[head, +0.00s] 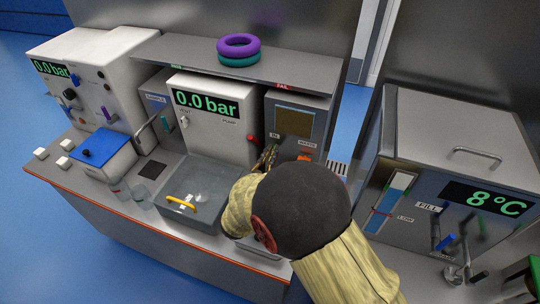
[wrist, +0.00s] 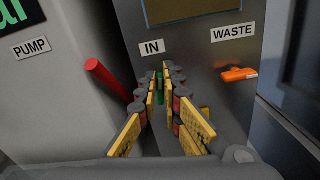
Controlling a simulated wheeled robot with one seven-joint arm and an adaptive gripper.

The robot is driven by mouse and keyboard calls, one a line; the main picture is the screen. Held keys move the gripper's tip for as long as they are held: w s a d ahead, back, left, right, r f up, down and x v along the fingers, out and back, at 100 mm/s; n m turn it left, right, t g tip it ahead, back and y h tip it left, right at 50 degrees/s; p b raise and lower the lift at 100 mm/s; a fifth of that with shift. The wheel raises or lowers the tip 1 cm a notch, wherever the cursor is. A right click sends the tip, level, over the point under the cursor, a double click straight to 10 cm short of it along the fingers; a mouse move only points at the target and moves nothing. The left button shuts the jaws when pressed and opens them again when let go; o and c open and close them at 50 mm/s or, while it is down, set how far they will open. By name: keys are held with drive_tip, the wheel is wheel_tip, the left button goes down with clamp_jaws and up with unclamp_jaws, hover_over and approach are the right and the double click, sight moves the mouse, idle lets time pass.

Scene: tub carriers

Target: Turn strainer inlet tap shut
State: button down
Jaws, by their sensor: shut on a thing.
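The strainer (head: 294,119) is a grey box with a dark window at the right end of the bench; its IN and WASTE labels show in the wrist view. The inlet tap (wrist: 160,85) has a green handle, seen end-on below the IN label. My gripper (wrist: 162,92) has its yellow-padded fingers on both sides of this handle and is shut on it. In the head view my gripper (head: 267,158) is at the strainer's lower front, and my arm hides the tap. The handle's exact angle is hard to tell.
An orange waste tap (wrist: 238,73) is just right of my gripper. A red pump lever (wrist: 106,80) sticks out close on the left. Purple and teal rings (head: 238,47) lie on the shelf above.

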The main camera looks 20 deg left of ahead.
drive_tip(key=m+b, duration=0.4)
drive_tip(key=d+m+b, duration=0.1)
drive_tip(key=m+b, duration=0.3)
drive_tip(key=m, duration=0.1)
drive_tip(key=f+m+b, duration=0.1)
drive_tip(key=m+b, duration=0.3)
drive_tip(key=shift+d+b, duration=0.3)
drive_tip(key=shift+f+m, duration=0.25)
drive_tip(key=shift+m, duration=1.45)
drive_tip(key=c, duration=1.8)
unclamp_jaws()
drive_tip(key=shift+d+f, duration=0.1)
drive_tip(key=shift+f, duration=0.05)
drive_tip(key=shift+c, duration=0.2)
drive_tip(key=s+a, duration=0.1)
drive_tip(key=s, duration=1.1)
